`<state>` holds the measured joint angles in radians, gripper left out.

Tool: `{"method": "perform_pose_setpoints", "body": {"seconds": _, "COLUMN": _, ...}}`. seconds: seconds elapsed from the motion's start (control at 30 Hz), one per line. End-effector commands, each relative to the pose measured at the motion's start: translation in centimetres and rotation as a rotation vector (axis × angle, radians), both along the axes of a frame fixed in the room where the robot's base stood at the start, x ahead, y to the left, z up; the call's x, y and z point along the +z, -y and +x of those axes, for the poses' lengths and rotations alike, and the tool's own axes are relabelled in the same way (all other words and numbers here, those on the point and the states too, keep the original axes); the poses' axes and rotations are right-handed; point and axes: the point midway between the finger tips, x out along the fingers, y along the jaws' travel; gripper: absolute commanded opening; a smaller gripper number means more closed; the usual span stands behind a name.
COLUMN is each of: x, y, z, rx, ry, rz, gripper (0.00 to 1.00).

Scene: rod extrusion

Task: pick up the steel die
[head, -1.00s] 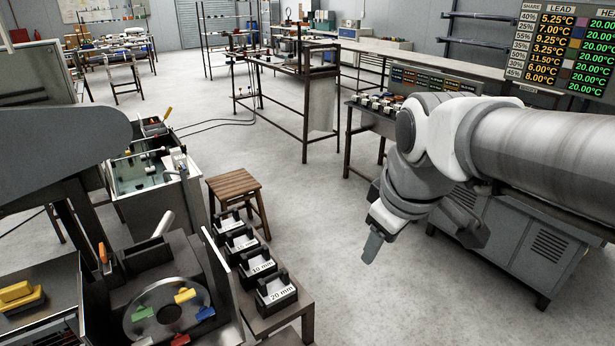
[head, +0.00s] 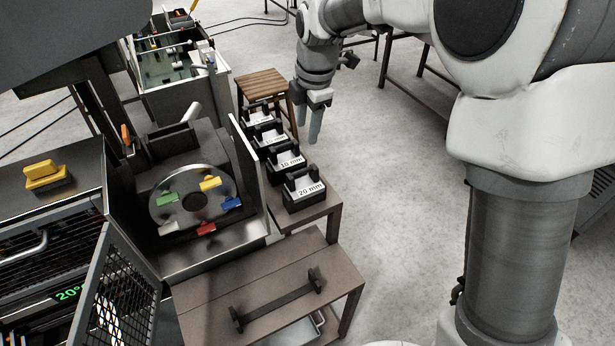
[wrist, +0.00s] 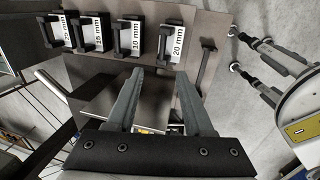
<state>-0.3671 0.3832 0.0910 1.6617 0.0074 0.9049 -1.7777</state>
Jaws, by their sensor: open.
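My gripper (head: 316,138) is open and empty, its two fingers pointing down just to the right of the labelled black holders in the head view. In the wrist view its fingers (wrist: 157,82) are spread apart, below the 10 mm holder (wrist: 135,40) and 20 mm holder (wrist: 178,40) in the picture. A row of black holders stands on a brown bench; the 20 mm one (head: 303,191) is nearest. A round metal disc (head: 163,212) with a dark centre hole and coloured clips is on the machine at left. I cannot tell which piece is the steel die.
A low brown bench (head: 215,283) with a black bar handle (head: 278,299) is in front. An upright plate (head: 243,160) stands between the disc and the holders. A wooden stool (head: 262,83) is behind them. Open grey floor (head: 385,190) lies to the right.

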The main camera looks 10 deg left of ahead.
Motion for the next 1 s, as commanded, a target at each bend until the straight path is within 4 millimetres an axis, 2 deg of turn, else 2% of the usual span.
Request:
{"method": "perform_pose_setpoints", "body": {"seconds": 0.43, "x": -9.1, "y": -1.0, "z": 1.3, "rx": 0.0, "ry": -0.004, "rz": -0.003, "gripper": 0.52}}
{"method": "perform_pose_setpoints", "body": {"seconds": 0.6, "x": -11.1, "y": -1.3, "z": 1.6, "rx": 0.001, "ry": -0.002, "rz": -0.002, "gripper": 0.52}}
{"method": "perform_pose_setpoints", "body": {"seconds": 0.77, "x": -11.9, "y": -1.3, "z": 1.7, "rx": 0.0, "ry": -0.002, "rz": -0.001, "gripper": 0.52}}
{"method": "perform_pose_setpoints", "body": {"seconds": 1.0, "x": -15.5, "y": -1.4, "z": 1.8, "rx": -0.001, "ry": -0.003, "rz": -0.002, "gripper": 0.52}}
